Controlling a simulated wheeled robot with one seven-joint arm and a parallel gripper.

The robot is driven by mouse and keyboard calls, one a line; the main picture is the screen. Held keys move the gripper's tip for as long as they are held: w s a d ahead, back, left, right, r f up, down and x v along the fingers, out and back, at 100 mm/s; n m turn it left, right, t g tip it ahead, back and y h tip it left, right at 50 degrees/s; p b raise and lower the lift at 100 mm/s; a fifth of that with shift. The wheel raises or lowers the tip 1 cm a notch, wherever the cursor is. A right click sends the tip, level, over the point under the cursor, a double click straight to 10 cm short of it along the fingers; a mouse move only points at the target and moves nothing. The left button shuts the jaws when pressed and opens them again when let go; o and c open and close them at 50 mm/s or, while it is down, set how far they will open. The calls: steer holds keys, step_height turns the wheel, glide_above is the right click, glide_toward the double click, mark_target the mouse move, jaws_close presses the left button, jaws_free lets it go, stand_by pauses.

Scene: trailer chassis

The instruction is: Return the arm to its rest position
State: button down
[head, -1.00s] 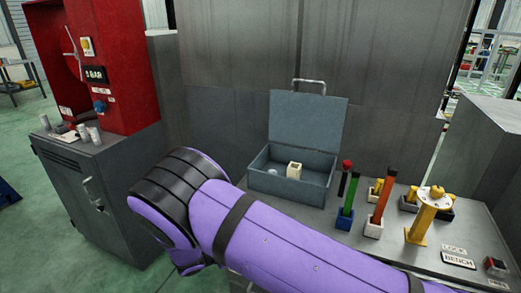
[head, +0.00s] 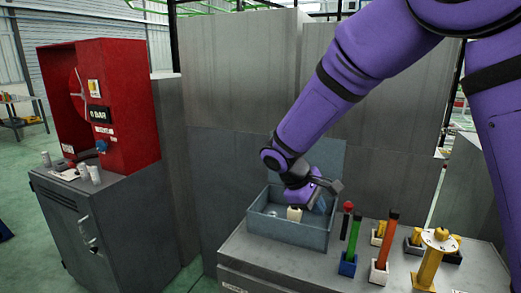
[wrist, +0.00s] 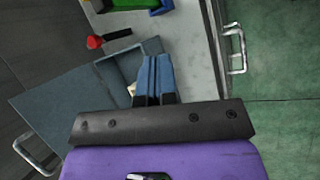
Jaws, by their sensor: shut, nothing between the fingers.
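My purple arm reaches in from the upper right in the head view and bends down over the open blue-grey box. My gripper (head: 320,206) is at the box, close above or just inside it; I cannot tell its exact height. In the wrist view, its two blue fingers (wrist: 156,74) lie side by side, shut with nothing between them. The box (head: 290,236) stands on the grey bench with its lid up behind; its rim also shows in the wrist view (wrist: 112,62). A cream block (head: 294,214) and a pale round piece sit in the box.
On the bench right of the box stand a red-knobbed tool (head: 347,207), a green bar (head: 353,236), a red bar (head: 386,240) and a yellow post (head: 431,262) in the way at the right. A red machine (head: 120,110) tops a grey cabinet at left. Grey panels stand behind.

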steer(key=s+d+r+m+t+y, duration=0.1)
steer(key=s+d+r+m+y, duration=0.35)
steer(key=s+d+r, duration=0.7)
steer(key=s+d+r+m+t+y, duration=0.1)
steer(key=s+d+r+m+t, duration=0.1)
steer(key=s, duration=0.5)
steer(key=s+d+r+m+t+y, duration=0.1)
steer(key=s+d+r+m, duration=0.2)
steer(key=s, duration=0.4)
steer(key=shift+s+t, duration=0.4)
steer(key=shift+w+m, duration=0.1)
steer(key=shift+m, duration=0.15)
